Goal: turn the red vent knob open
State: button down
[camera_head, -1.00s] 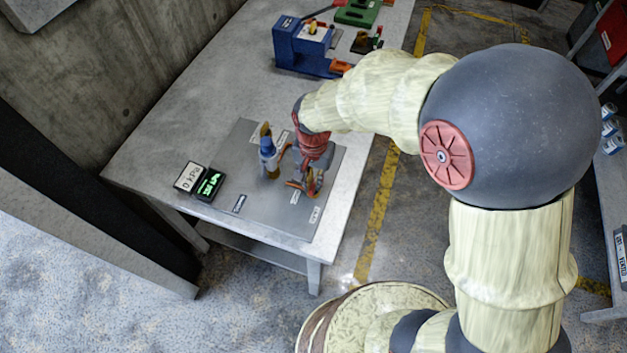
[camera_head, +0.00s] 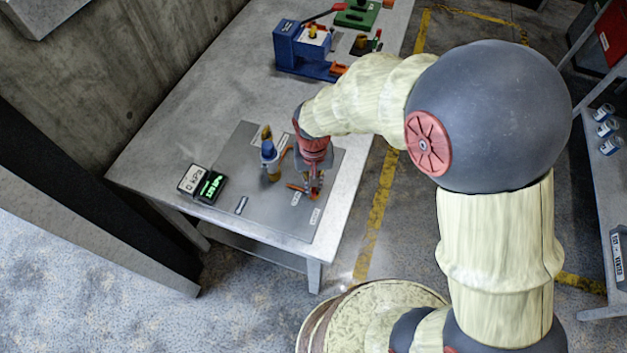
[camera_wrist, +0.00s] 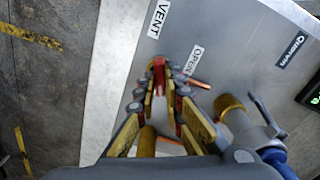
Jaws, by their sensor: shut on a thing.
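My gripper (camera_head: 313,190) points down at the grey plate (camera_head: 250,215) near the right part of the table. In the wrist view my gripper (camera_wrist: 164,72) has its fingers closed in around a small red part, the red vent knob (camera_wrist: 169,88), mostly hidden between them. A "VENT" label (camera_wrist: 159,18) and an "OPEN" label (camera_wrist: 194,58) lie on the plate just beyond the fingertips. How far the knob is turned cannot be told.
A blue-topped valve (camera_head: 270,160) stands on the plate close left of my gripper. A blue machine (camera_head: 305,50) stands farther back.

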jog(key=n+p, duration=0.2)
jog(key=n, duration=0.4)
jog(key=shift+r+n, duration=0.1)
jog(key=shift+n, duration=0.2)
jog(key=n+p, duration=0.1)
jog(key=n, duration=0.2)
jog(key=shift+p, duration=0.3)
jog(key=shift+n+p, duration=0.4)
jog(key=shift+n, duration=1.4)
jog(key=c, duration=1.9)
grip_release()
notch_tip(320, 180, up, 12)
